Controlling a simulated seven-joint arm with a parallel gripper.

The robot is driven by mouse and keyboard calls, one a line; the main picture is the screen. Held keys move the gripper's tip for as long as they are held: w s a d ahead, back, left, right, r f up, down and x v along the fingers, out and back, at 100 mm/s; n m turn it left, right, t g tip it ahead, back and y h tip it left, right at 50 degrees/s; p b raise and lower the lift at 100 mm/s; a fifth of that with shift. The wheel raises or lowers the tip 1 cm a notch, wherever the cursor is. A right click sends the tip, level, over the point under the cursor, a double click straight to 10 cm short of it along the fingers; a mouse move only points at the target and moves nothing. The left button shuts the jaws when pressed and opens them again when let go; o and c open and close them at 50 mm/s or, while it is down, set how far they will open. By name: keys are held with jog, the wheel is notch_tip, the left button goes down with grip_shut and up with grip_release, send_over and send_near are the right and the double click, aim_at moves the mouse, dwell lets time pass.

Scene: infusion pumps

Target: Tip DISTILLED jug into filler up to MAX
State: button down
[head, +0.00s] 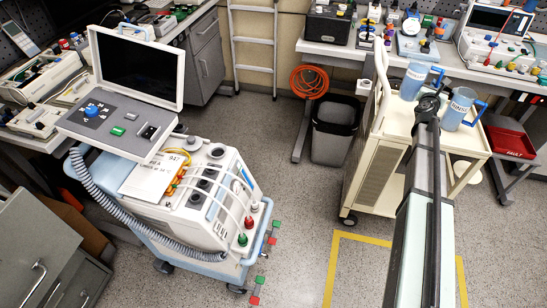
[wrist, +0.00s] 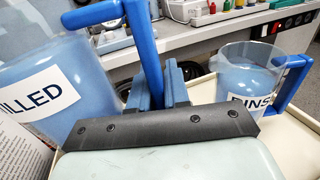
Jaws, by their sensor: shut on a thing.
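The DISTILLED jug (wrist: 62,85) fills the left of the wrist view, a clear jug of blue liquid with a blue handle (wrist: 143,40). It also shows on the cream cart in the head view (head: 413,80). My gripper (wrist: 160,88) is shut on that handle; its fingertips are partly hidden behind the dark bracket. The jug looks about upright; I cannot tell whether its base touches the cart. I cannot make out a filler name or a MAX mark.
A second blue-handled jug, its label starting RINS (wrist: 250,95), stands right of my gripper on the cream cart (head: 482,152). Open floor (head: 300,200) lies between cart and machine. The machine's raised screen (head: 138,68) stands high.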

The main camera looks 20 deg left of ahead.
jog(key=shift+r, duration=0.1)
dwell(0.7)
jog(key=s+a+r+g+h, duration=0.1)
jog(key=s+a+r, duration=0.25)
jog(key=s, duration=0.35)
jog(key=s+a+r+m+h, duration=0.1)
jog(key=s+a+r+h, duration=0.1)
jog(key=s+r, duration=0.3)
jog(key=s+a+r+g+h, duration=0.1)
jog(key=s+a+r, duration=0.15)
jog(key=s, duration=0.55)
jog(key=a+f+n+t+y, duration=0.1)
jog(key=a+f+n+y, duration=0.3)
jog(key=a, duration=1)
jog(key=a+f+n+t+y, duration=0.25)
jog(key=a+f, duration=0.25)
jog(key=a, duration=0.8)
jog(key=s+a+f+n+y, duration=0.2)
jog(key=s+a+f+y, duration=0.1)
jog(key=a, duration=0.5)
jog(key=s+a+f+n+g+y, duration=0.1)
jog(key=s+a+f+n+y, duration=0.1)
jog(key=a+f, duration=0.3)
jog(key=s+a+f+n+g+y, duration=0.1)
jog(key=s+a+f+n+y, duration=0.2)
jog(key=a, duration=0.8)
jog(key=shift+s+f+y, duration=0.4)
jog(key=shift+s+y, duration=0.4)
jog(key=shift+y, duration=0.15)
